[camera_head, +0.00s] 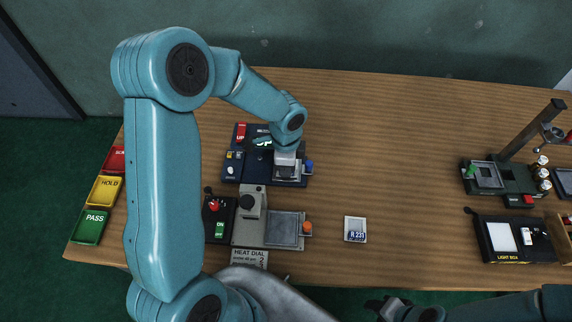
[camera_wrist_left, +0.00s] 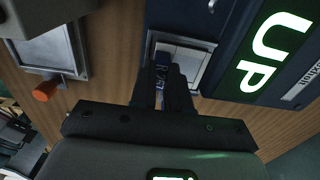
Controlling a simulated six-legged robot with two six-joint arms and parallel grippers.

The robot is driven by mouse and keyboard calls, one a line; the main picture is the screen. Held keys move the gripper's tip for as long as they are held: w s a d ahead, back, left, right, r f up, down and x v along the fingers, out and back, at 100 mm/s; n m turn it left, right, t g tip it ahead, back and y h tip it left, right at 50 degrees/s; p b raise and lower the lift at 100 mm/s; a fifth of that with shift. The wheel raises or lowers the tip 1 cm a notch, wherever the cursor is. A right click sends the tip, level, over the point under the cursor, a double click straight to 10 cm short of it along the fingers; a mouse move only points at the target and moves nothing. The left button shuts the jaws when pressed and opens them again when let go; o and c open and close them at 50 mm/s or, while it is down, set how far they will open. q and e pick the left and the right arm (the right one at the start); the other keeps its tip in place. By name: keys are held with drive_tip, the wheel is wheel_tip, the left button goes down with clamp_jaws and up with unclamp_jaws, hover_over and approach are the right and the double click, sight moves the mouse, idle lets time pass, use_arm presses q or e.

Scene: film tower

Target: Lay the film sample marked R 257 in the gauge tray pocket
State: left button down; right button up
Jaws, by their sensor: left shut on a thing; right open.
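My left gripper (camera_head: 286,166) is over the right side of a navy unit (camera_head: 263,137), at a framed square pocket. In the left wrist view its fingers (camera_wrist_left: 168,98) are shut on a film sample with a blue label (camera_wrist_left: 160,68). The label reads R and a partly covered number. The sample is at the metal-framed pocket (camera_wrist_left: 205,50); I cannot tell whether it touches the floor. Another pale sample (camera_head: 355,228), seemingly marked R 231, lies on the table. My right gripper (camera_head: 385,307) is open and empty at the bottom edge.
A grey heat dial unit (camera_head: 249,228) with a square plate stands in front. Red, yellow (camera_head: 105,190) and green trays line the left edge. A stand with a column (camera_head: 510,180) and a light box (camera_head: 512,240) are at right.

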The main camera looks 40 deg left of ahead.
idle(0.3)
use_arm(q)
drive_tip(key=shift+c, duration=2.4)
unclamp_jaws()
drive_tip(key=shift+r+p, duration=2.75)
drive_tip(key=shift+r, duration=0.75)
